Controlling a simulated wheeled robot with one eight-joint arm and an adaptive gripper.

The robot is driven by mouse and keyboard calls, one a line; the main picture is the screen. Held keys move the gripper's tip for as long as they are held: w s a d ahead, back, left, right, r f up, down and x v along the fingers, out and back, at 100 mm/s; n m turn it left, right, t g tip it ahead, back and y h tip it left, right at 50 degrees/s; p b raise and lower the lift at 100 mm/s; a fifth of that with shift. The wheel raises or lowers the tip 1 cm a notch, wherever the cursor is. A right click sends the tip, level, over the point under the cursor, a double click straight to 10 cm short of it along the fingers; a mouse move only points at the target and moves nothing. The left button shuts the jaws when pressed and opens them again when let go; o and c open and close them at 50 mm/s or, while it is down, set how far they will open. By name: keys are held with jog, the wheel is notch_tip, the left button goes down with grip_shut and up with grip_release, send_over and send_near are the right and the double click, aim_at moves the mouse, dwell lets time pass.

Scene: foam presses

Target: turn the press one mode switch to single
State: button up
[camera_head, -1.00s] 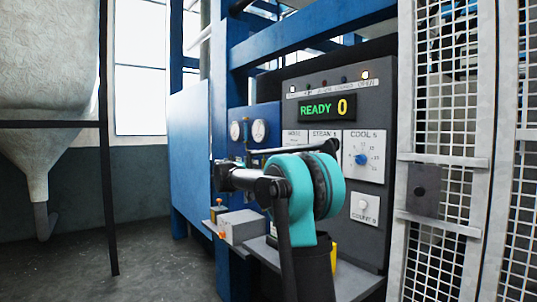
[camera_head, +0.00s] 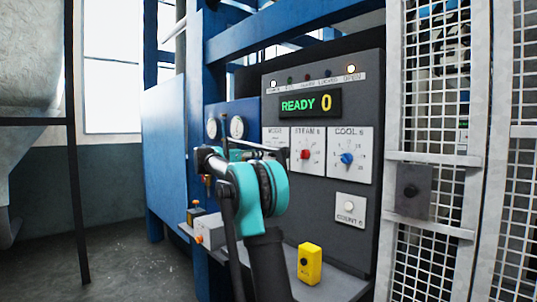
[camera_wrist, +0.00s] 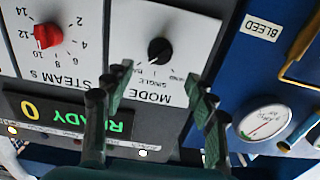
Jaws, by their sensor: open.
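The mode switch (camera_wrist: 160,50) is a black round knob on a white MODE plate, upside down in the wrist view. A pale mark on the knob points toward the small labels below it, which are too small to read surely. In the head view the MODE plate (camera_head: 274,134) shows only its top; my arm covers the knob. My gripper (camera_wrist: 160,88) is open and empty, its dark green fingers on either side of the MODE plate's lettering in the wrist view. The fingertips look apart from the knob; the exact gap cannot be told.
The red STEAM knob (camera_head: 305,154) and blue COOL knob (camera_head: 347,159) sit beside the MODE plate. The READY display (camera_head: 310,104) is above. A yellow box (camera_head: 309,264) stands on the ledge. Gauges (camera_head: 237,127) are left, a mesh fence (camera_head: 430,90) right.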

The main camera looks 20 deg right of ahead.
aim_at(270, 152)
jog(key=x, duration=0.7)
jog(key=shift+d, duration=0.3)
jog(key=shift+f, duration=0.1)
jog(key=c, duration=1.2)
